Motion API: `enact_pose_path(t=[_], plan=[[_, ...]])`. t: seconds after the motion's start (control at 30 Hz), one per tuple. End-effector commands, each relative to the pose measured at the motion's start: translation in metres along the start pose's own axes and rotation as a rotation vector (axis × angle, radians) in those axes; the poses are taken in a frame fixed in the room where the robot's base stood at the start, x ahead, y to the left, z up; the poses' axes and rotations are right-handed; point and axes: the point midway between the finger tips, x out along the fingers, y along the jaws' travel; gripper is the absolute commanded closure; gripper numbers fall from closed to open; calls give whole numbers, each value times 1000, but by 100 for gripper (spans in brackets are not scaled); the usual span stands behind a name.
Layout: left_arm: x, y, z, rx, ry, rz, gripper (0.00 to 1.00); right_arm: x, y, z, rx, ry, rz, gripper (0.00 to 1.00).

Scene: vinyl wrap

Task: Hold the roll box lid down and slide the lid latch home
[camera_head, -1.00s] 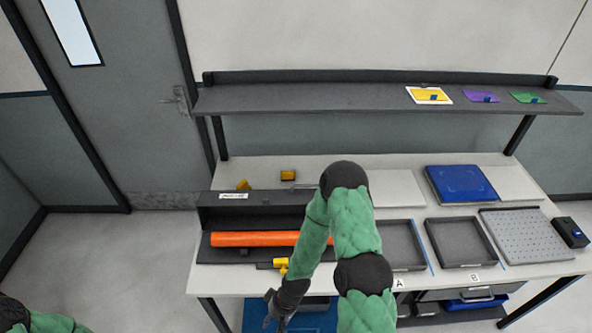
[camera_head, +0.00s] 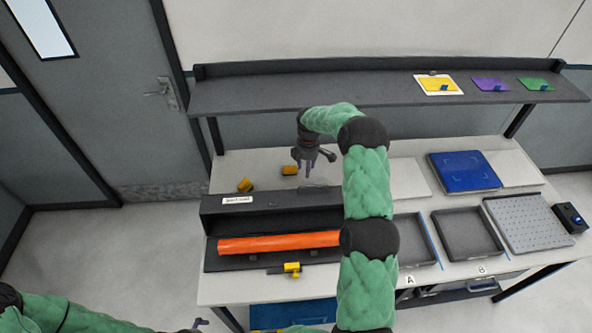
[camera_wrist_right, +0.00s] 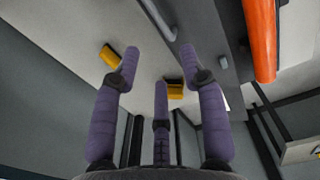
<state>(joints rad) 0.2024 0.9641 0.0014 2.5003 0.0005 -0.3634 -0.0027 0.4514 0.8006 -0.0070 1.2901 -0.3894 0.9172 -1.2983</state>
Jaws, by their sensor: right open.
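The roll box (camera_head: 214,264) is a long dark tray on the bench with an orange roll (camera_head: 275,243) in it. Its dark lid (camera_head: 270,222), with a white label, stands raised along the back, so the roll is exposed. A latch with a yellow knob (camera_head: 291,268) sits on a dark bar at the box's front edge. My right gripper (camera_head: 312,168) is open and empty, above the bench behind the lid, fingers downward. Its spread fingers (camera_wrist_right: 160,65) also show in the right wrist view. My left gripper (camera_head: 198,325) barely shows at the bottom edge. My right arm hides the box's right end.
Two yellow blocks (camera_head: 245,185) (camera_head: 289,170) lie behind the box, near my right gripper. Dark trays (camera_head: 466,256), a blue case (camera_head: 462,188) and a perforated plate (camera_head: 528,222) fill the right side. A shelf (camera_head: 330,97) with coloured cards spans the back.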

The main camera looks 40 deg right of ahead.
Motion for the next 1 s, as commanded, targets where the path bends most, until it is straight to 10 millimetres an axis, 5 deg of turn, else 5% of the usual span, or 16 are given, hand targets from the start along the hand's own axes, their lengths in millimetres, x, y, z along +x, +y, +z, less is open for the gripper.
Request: enact_pose_path(t=[0.17,0.67,1.0], plan=[[-2,0,3,0,-6,0,0,-2,4,7,-11,-10,1,57],[-20,7,3,0,-4,0,0,78,3,7,-10,-8,0,57],[-24,8,3,0,-5,0,0,101,4,6,-10,-8,3,57]])
